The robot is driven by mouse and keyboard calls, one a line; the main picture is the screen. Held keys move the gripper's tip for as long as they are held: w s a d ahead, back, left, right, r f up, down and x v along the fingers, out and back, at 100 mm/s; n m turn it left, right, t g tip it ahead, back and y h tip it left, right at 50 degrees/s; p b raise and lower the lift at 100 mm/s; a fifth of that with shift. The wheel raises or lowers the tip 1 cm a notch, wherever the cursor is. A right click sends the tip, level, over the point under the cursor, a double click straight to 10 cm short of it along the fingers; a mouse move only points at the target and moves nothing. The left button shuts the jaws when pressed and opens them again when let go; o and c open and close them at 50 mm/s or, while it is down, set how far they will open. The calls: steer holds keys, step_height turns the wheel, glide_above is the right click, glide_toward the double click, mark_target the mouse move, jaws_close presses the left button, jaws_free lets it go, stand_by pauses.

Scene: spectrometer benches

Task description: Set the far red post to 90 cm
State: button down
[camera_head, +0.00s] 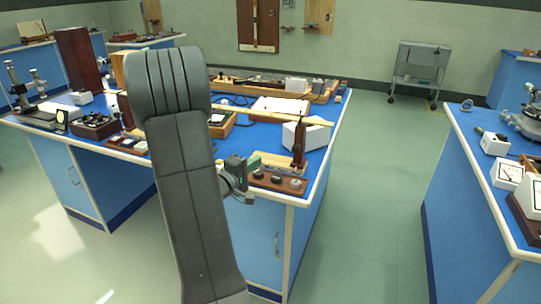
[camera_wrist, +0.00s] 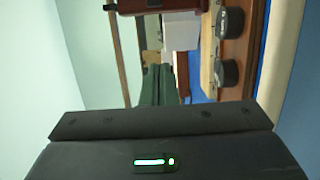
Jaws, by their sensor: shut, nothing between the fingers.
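A pale wooden rule (camera_head: 270,115) lies raised along the near part of the blue bench, partly hidden behind my arm. A dark red post (camera_head: 298,145) stands upright at its right part. Another dark red upright (camera_head: 126,110) shows left of my arm. I cannot tell which is the far one, and the scale marks are too small to read. My gripper (camera_head: 243,166) is at the bench's near edge, left of the right post and apart from it. In the wrist view my gripper (camera_wrist: 158,84) is shut and empty.
A brown box with dark knobs (camera_head: 278,182) sits at the near right corner, close to my gripper; its knobs (camera_wrist: 229,72) show in the wrist view. A white box (camera_head: 307,134) stands behind the right post. Green floor (camera_head: 375,190) is clear between the benches.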

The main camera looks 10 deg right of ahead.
mark_target(299, 147)
steer(key=x, duration=0.8)
steer(key=shift+w+d+f+b, duration=0.1)
steer(key=shift+w+d+b, duration=0.05)
steer(key=shift+d+b, duration=0.15)
steer(key=d, duration=0.1)
steer(key=s+d, duration=0.1)
steer(key=d, duration=0.1)
steer(key=shift+s, duration=0.1)
steer(key=shift+s+d+b, duration=0.25)
steer(key=shift+d+b, duration=0.05)
steer(key=shift+d, duration=0.05)
steer(key=shift+s+d+p, duration=0.5)
steer(key=shift+d+p, duration=0.05)
steer(key=shift+d, duration=0.1)
